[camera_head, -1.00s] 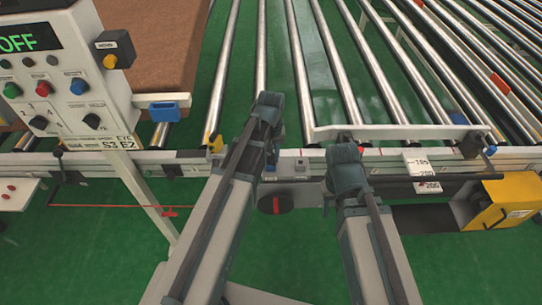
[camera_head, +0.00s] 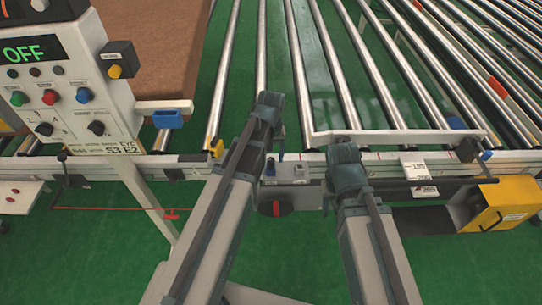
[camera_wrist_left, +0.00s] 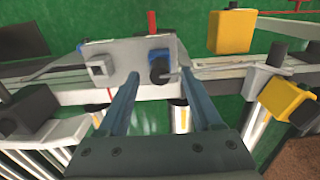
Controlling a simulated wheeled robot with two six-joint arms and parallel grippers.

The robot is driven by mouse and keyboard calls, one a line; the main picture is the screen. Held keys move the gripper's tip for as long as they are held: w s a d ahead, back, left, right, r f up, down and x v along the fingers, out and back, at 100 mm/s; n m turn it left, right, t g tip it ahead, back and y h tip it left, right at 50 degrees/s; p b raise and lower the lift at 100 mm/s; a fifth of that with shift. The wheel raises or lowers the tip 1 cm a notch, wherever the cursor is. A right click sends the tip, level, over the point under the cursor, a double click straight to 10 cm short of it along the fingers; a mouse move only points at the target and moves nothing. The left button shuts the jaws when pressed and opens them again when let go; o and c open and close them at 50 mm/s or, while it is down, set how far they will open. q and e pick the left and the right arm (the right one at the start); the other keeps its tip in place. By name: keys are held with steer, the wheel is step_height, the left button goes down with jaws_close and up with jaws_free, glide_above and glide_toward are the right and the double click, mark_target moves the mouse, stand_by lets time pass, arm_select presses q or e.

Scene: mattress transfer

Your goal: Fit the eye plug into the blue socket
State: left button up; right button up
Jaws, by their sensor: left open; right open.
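A blue fitting (camera_head: 270,166) with a dark front is on the left of a small grey box (camera_head: 288,173) on the rail. It also shows in the left wrist view (camera_wrist_left: 160,55), with a grey lead running from it. I take it for the blue socket; whether the eye plug is in it, I cannot tell. My left gripper (camera_head: 268,112) is over the rail above the box. In the left wrist view its open fingers (camera_wrist_left: 160,78) point at the fitting, one on either side in the picture. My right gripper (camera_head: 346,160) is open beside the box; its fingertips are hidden.
A control panel (camera_head: 75,103) reading OFF stands at the left, before a brown mattress (camera_head: 165,45). A red knob (camera_head: 277,207) sits below the box. A yellow box (camera_head: 500,203) and white labels (camera_head: 416,170) are at the right. Rollers (camera_head: 345,90) fill the back.

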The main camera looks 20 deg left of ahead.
mark_target(271, 160)
arm_select(q)
step_height(271, 160, up, 11)
steer(key=p, duration=1)
steer(key=s+d+m+y, duration=0.1)
steer(key=s+d+m, duration=0.6)
steer(key=s+d, duration=0.3)
steer(key=s, duration=0.4)
steer(key=shift+s+d, duration=0.15)
steer(key=shift+d, duration=0.1)
steer(key=shift+r, duration=0.1)
steer(key=shift+c, duration=0.3)
